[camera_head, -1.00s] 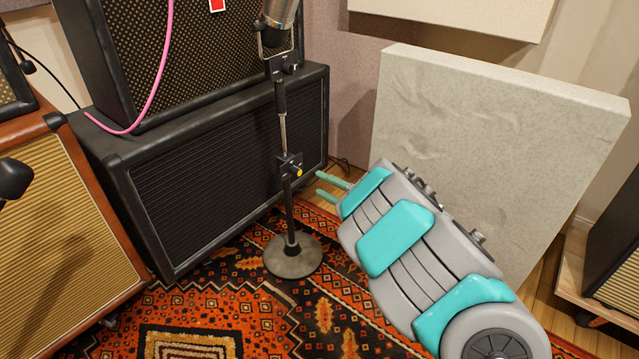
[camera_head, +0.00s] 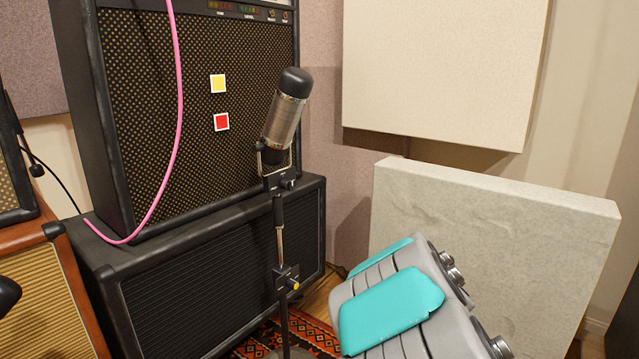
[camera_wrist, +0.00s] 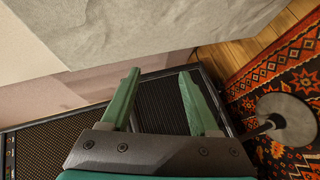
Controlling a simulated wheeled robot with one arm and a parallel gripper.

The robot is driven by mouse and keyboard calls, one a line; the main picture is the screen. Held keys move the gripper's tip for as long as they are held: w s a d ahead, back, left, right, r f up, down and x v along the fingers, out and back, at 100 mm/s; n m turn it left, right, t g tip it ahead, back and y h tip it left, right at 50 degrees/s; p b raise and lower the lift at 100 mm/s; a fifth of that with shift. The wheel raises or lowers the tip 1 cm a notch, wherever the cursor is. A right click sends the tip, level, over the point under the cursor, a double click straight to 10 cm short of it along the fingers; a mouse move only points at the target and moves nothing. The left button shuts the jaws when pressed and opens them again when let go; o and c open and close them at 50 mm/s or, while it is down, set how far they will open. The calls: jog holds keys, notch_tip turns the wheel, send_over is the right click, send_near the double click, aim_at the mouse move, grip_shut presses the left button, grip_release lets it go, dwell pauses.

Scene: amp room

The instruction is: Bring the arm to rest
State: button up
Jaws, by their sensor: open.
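My arm (camera_head: 392,308), grey with teal pads, shows at the lower right in the head view, in front of the pale panel. My gripper (camera_wrist: 160,88) shows in the wrist view with its two green fingers apart and nothing between them. Behind the fingers lies the black speaker cabinet. In the head view the fingers are hidden behind the arm.
A microphone (camera_head: 285,115) on a stand (camera_head: 280,240) stands left of my arm. A black amplifier (camera_head: 150,120) sits on a black cabinet (camera_head: 190,300). A pale panel (camera_head: 520,240) leans behind my arm. The stand's round base (camera_wrist: 287,119) rests on the patterned rug (camera_wrist: 300,60).

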jog(key=s+d+m+g+h, duration=0.5)
jog(key=s+m, duration=0.4)
jog(key=s, duration=0.5)
jog(key=s+a+f+m+g+y, duration=0.15)
jog(key=s+a+g, duration=0.25)
jog(key=s, duration=0.8)
jog(key=s+a+f+m+g+y, duration=0.1)
jog(key=s+a+m+g+y, duration=0.15)
jog(key=s, duration=0.95)
jog(key=s+a+f+m+g+y, duration=0.1)
jog(key=s+a+m+g, duration=0.3)
jog(key=s, duration=0.9)
notch_tip(320, 180, up, 14)
jog(key=n+p, duration=0.1)
jog(key=p, duration=1.3)
jog(key=shift+w+g, duration=0.2)
jog(key=shift+g, duration=0.15)
